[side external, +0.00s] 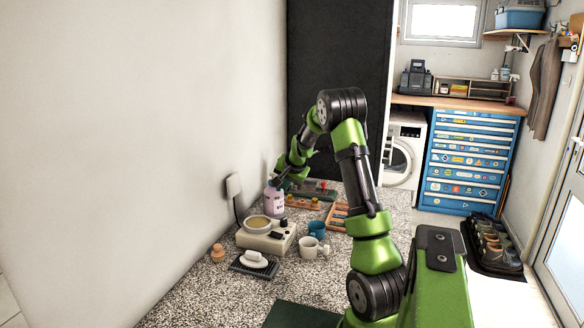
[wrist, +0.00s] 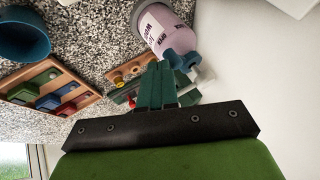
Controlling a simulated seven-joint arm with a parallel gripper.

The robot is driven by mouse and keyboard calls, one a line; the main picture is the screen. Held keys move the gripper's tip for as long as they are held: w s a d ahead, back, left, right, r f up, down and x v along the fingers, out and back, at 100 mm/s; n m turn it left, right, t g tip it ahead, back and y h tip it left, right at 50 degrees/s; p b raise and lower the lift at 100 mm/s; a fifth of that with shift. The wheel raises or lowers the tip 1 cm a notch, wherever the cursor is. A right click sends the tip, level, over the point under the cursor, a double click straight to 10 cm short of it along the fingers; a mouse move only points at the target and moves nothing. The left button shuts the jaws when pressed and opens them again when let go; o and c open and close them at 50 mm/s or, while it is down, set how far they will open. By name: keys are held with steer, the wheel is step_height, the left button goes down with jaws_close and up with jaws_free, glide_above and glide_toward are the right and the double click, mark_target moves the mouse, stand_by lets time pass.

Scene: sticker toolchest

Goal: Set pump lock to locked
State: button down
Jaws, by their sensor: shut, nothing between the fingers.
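The pump bottle (side external: 274,203) is pale lavender with a dark printed label and stands upright on the speckled counter near the wall. In the wrist view the bottle (wrist: 163,30) appears tilted, with its blue-grey pump head (wrist: 186,62) toward the fingers. My gripper (side external: 279,182) is at the top of the bottle in the side view. In the wrist view the teal fingers of my gripper (wrist: 155,72) are together and empty, close beside the pump head. I cannot tell whether they touch it. The lock's setting is too small to read.
A cream appliance with a bowl (side external: 266,236), a blue cup (side external: 317,229), a white mug (side external: 308,246) and a soap dish (side external: 254,262) stand in front of the bottle. A wooden rack with coloured blocks (wrist: 52,88) lies nearby. The wall (side external: 130,130) is close at left.

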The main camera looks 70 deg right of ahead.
steer(key=shift+w+a+m, duration=0.15)
steer(key=shift+m, duration=0.15)
steer(key=shift+w+a+m+g+h, duration=0.2)
steer(key=shift+m+g+h, duration=0.1)
steer(key=w+a+m+g+h, duration=0.1)
steer(key=w+a+m+g, duration=0.1)
steer(key=w+m+g, duration=0.2)
steer(key=shift+w+a+m, duration=0.15)
steer(key=shift+w+m, duration=1.3)
steer(key=shift+m, duration=0.15)
steer(key=shift+w, duration=0.1)
